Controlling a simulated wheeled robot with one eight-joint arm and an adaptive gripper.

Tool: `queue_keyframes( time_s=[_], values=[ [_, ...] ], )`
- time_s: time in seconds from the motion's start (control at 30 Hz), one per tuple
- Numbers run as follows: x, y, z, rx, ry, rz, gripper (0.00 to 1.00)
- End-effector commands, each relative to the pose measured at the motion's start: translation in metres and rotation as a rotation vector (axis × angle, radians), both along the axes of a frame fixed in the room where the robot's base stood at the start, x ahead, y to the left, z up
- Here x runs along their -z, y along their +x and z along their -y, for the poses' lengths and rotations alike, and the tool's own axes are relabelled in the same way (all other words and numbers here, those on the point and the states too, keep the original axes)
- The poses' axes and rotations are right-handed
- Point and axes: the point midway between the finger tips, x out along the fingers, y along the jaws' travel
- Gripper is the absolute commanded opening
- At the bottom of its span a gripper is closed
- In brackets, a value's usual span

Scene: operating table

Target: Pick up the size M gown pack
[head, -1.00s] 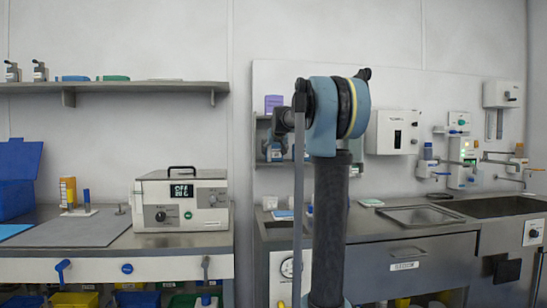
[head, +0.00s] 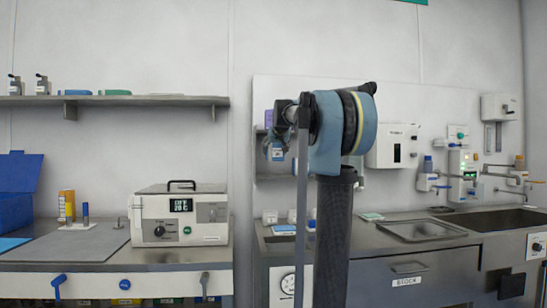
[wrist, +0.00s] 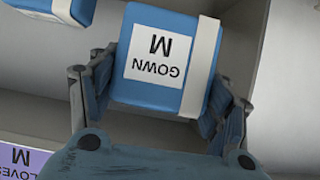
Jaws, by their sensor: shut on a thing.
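The size M gown pack (wrist: 165,52) is a blue block with a white band and a white label reading "GOWN M", upside down in the wrist view. My gripper (wrist: 162,80) is shut on it, with one finger against each side of the pack. In the head view my arm stands in front of the wall shelving, and its own parts hide most of the gripper there.
In the wrist view, a purple pack labelled "GLOVES M" (wrist: 22,157) lies at lower left, and another blue pack with a white label (wrist: 60,10) is at upper left. Pale shelf walls surround them. A steel counter (head: 430,258) runs below.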

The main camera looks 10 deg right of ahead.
Motion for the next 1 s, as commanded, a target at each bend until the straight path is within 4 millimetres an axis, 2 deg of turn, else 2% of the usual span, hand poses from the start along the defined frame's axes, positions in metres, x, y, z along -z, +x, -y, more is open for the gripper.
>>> queue_keyframes(
  time_s=[0.6, 0.8, 1.0],
  values=[
    [0.000, -0.124, 0.000, 0.000, 0.000, 0.000, 0.43],
    [0.000, -0.151, 0.000, 0.000, 0.000, 0.000, 0.43],
    [0.000, -0.165, 0.000, 0.000, 0.000, 0.000, 0.43]
  ],
)
